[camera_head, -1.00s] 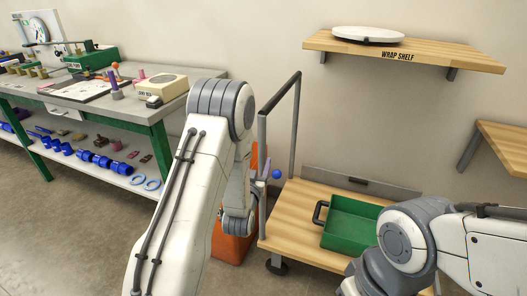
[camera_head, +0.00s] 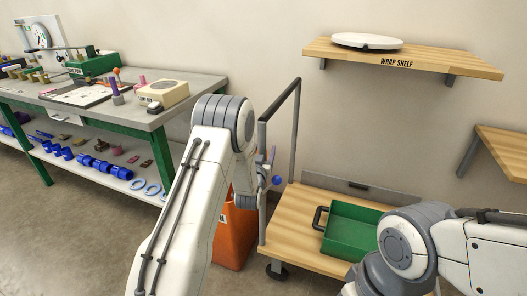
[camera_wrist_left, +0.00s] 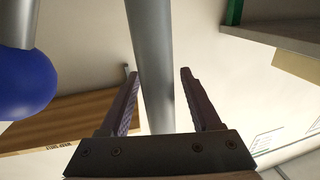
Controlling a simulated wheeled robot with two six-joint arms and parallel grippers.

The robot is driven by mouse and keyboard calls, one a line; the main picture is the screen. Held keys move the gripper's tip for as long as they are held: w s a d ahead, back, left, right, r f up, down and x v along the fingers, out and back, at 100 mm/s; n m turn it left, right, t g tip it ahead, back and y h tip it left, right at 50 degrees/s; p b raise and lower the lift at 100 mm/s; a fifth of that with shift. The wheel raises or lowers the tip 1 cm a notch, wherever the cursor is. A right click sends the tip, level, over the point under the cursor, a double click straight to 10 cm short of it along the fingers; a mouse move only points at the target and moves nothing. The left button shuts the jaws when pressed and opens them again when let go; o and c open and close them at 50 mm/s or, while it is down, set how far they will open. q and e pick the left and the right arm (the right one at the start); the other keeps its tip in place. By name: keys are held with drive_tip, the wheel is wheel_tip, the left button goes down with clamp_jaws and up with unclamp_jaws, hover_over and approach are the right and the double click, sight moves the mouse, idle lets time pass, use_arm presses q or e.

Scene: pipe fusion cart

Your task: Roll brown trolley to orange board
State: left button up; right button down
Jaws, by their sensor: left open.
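The brown trolley (camera_head: 295,228) has a wooden deck and a grey push handle (camera_head: 282,102) on its left side. In the left wrist view a grey post (camera_wrist_left: 152,50), apparently of that handle, runs between the two fingers of my left gripper (camera_wrist_left: 158,80). The gripper is open and not closed on the post. In the head view this gripper is mostly hidden behind my own arm beside the handle. An orange upright thing (camera_head: 232,238) with a pale label stands left of the trolley, partly hidden by my arm; I cannot tell if it is the board. My right gripper is out of view.
A green tray (camera_head: 350,228) sits on the trolley deck. A blue ball (camera_head: 277,180) is beside the handle. A workbench (camera_head: 185,100) stands left, a wall shelf (camera_head: 340,52) hangs above, and another wooden surface (camera_head: 500,140) is right. Floor is open at lower left.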

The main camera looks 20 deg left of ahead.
use_arm(q)
clamp_jaws()
idle(1.3)
